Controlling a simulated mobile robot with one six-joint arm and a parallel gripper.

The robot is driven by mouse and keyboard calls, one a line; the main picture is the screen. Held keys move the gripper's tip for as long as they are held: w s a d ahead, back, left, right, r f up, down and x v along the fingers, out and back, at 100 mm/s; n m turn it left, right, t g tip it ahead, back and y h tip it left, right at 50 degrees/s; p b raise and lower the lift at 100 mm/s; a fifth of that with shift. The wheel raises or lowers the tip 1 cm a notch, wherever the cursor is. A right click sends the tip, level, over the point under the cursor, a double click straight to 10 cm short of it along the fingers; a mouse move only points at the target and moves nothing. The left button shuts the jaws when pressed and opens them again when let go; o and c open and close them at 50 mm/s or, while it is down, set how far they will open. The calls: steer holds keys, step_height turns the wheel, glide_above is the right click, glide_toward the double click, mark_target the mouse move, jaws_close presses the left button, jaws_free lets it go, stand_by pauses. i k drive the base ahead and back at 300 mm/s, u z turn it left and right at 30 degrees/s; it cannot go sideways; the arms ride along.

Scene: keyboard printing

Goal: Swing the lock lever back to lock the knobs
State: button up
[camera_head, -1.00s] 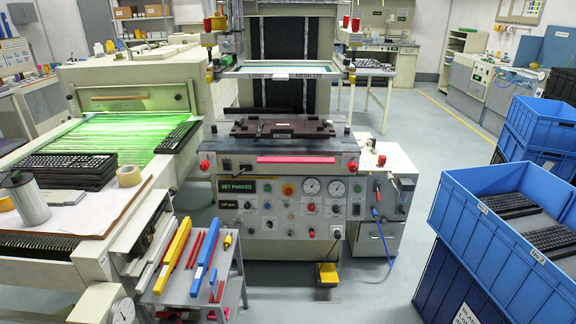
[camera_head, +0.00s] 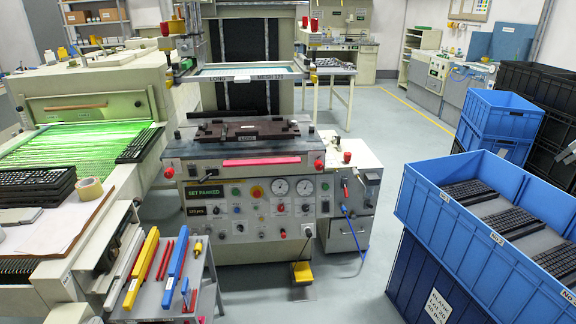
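The printing press stands in the middle, its front panel (camera_head: 240,212) facing me. Red knobs show at the left front corner (camera_head: 168,172), the right front corner (camera_head: 318,164) and on the right-hand cabinet (camera_head: 347,157). A long red bar (camera_head: 262,161) runs along the table's front edge. A dark fixture plate (camera_head: 245,131) lies on the table, below the raised screen frame (camera_head: 240,72). I cannot tell which part is the lock lever or how it is set; it is too small or hidden. My gripper is not in view.
A small grey stand (camera_head: 150,300) with yellow, red and blue tools is at the front left. The green-lit conveyor (camera_head: 75,140) is at left. Blue crates (camera_head: 430,195) with keyboards fill the right. A yellow pedal (camera_head: 302,271) sits below the press. Floor between press and crates is clear.

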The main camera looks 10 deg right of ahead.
mark_target(205, 178)
steer(key=z, duration=0.2)
steer(key=k, duration=0.75)
steer(key=z, duration=0.55)
steer(key=k, duration=0.6)
steer(key=z, duration=0.2)
steer(key=i, duration=1.85)
steer(key=u, duration=0.9)
steer(key=i, duration=0.6)
steer(key=u, duration=0.2)
